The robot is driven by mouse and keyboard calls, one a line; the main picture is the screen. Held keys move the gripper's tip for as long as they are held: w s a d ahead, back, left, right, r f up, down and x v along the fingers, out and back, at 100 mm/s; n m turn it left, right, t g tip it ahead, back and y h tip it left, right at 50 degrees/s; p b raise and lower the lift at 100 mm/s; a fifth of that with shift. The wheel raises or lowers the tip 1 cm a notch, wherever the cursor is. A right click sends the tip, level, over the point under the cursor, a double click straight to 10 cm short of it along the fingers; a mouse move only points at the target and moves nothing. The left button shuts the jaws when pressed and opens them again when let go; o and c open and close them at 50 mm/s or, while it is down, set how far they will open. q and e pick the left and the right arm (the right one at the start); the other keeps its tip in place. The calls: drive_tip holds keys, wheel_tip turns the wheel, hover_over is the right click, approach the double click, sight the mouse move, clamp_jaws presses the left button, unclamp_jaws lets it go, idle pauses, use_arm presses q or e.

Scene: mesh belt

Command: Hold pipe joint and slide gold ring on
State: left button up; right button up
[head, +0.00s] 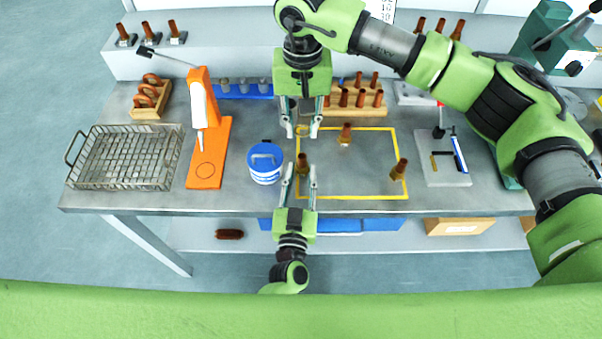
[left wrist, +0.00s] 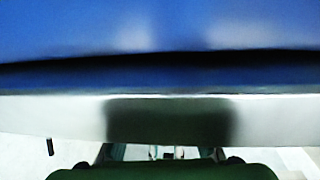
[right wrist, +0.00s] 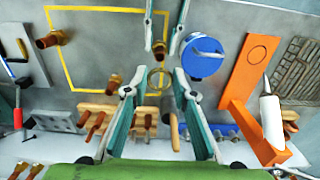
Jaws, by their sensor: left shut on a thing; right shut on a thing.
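My left gripper (head: 301,172) is shut on a brown pipe joint (head: 302,160) at the left side of the yellow outline. The joint looks upright between its fingertips. The joint (right wrist: 159,47) and the left fingertips (right wrist: 163,38) also show in the right wrist view. My right gripper (head: 301,131), above it in the head view, is shut on the gold ring (right wrist: 160,90). The ring lies between the right fingertips (right wrist: 156,86), a short way from the joint and apart from it. The left wrist view mostly shows a blue surface and hides the joint.
Two more pipe joints (head: 346,133) (head: 399,169) stand at the yellow outline (head: 370,197). A blue-and-white tub (head: 265,170) stands close left of the grippers. An orange stand (head: 207,165) and a wire basket (head: 124,181) are farther left. A wooden rack (head: 366,113) is behind.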

sight(302, 158)
use_arm(q)
drive_tip(key=shift+d, duration=0.1)
use_arm(e)
drive_tip(key=shift+f, duration=4.15)
drive_tip(key=shift+f, duration=1.5)
drive_tip(key=o, duration=0.9)
drive_tip(key=shift+r, duration=0.15)
wheel_tip(302, 158, up, 13)
drive_tip(key=s+d, duration=0.5)
drive_tip(key=d, duration=0.1)
drive_tip(key=s+d, duration=0.5)
drive_tip(key=d, duration=0.1)
drive_tip(key=s+d, duration=0.5)
drive_tip(key=d, duration=0.1)
drive_tip(key=shift+d, duration=0.3)
